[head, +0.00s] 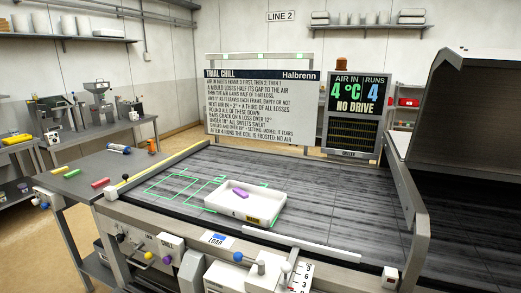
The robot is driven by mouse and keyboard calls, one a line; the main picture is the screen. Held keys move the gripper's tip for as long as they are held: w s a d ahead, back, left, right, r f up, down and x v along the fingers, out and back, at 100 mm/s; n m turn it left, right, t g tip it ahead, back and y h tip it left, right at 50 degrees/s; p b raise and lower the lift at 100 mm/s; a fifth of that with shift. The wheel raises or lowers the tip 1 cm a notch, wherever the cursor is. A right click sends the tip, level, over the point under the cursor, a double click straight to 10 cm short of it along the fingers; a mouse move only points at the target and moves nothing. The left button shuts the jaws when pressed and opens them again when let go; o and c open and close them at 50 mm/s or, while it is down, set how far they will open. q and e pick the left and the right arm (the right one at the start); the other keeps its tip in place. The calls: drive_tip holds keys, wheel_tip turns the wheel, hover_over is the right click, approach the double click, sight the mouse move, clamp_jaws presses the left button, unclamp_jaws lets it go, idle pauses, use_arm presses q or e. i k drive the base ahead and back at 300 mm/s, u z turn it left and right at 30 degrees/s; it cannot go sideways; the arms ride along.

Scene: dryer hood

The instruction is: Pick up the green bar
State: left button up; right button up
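A small green bar (72,174) lies on the grey side table (75,190) at the left. A pinkish-red bar (100,183) lies just to its right, apart from it. A purple bar (241,192) lies in a white tray (266,212) on the dark slatted bed (330,205). Neither of my grippers shows in the head view, so their state is hidden.
Green outlines (172,183) mark the bed behind and left of the tray. A blue-and-white tube (118,149) lies at the side table's back. A yellow-edged rail (160,167) separates table and bed. A sign board (262,103) and a dark hood (465,120) stand beyond.

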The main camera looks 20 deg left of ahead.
sight(75, 171)
drive_tip(key=u, duration=0.4)
drive_tip(key=k, duration=0.5)
drive_tip(key=u, duration=1.4)
drive_tip(key=i, duration=1.45)
drive_tip(key=u, duration=0.2)
drive_tip(key=k, duration=0.5)
drive_tip(key=u, duration=0.9)
drive_tip(key=i, duration=4.85)
